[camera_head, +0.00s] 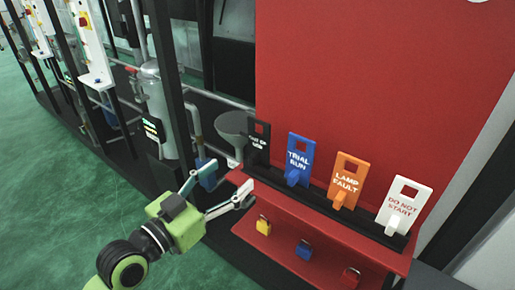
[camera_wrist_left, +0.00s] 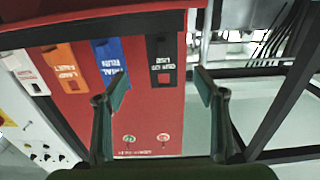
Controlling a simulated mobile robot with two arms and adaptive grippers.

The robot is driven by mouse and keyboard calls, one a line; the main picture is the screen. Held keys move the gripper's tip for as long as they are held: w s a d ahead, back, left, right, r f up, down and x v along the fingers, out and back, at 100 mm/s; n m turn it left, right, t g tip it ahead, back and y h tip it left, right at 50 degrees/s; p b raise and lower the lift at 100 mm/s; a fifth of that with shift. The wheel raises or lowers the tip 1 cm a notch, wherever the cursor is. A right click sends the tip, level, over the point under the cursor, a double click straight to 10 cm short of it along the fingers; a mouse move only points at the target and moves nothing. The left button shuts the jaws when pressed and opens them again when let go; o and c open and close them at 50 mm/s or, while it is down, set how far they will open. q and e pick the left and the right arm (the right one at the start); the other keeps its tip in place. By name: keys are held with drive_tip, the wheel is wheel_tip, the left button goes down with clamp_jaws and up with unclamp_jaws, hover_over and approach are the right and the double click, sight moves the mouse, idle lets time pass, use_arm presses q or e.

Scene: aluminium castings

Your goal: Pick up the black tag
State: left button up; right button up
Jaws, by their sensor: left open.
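The black tag (camera_head: 258,140) stands upright at the left end of a row of tags on the red board's ledge. In the left wrist view the black tag (camera_wrist_left: 164,62) appears upside down, ahead of the gap between the fingers. My left gripper (camera_head: 219,190) is open and empty, to the left of and below the black tag, apart from it. Its two fingers also show in the left wrist view (camera_wrist_left: 162,90), spread wide. My right gripper is in neither view.
Blue (camera_head: 299,158), orange (camera_head: 346,180) and white (camera_head: 403,204) tags stand to the right of the black one. A grey funnel-like part (camera_head: 232,126) and machine frame stand close on the left. Green floor (camera_head: 50,200) is clear.

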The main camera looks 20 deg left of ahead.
sight(250, 158)
use_arm(q)
drive_tip(key=p+x, duration=0.2)
drive_tip(key=x, duration=0.4)
drive_tip(key=shift+w, duration=0.35)
drive_tip(key=p+x, duration=0.1)
drive_tip(key=x, duration=0.2)
drive_tip(key=shift+w+f, duration=0.15)
drive_tip(key=shift+w, duration=0.15)
drive_tip(key=shift+w+d+f, duration=0.15)
drive_tip(key=shift+w, duration=0.35)
drive_tip(key=shift+s, duration=0.1)
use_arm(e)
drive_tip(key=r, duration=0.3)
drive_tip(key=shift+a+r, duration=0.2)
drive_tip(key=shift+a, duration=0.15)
use_arm(q)
drive_tip(key=c, duration=1.2)
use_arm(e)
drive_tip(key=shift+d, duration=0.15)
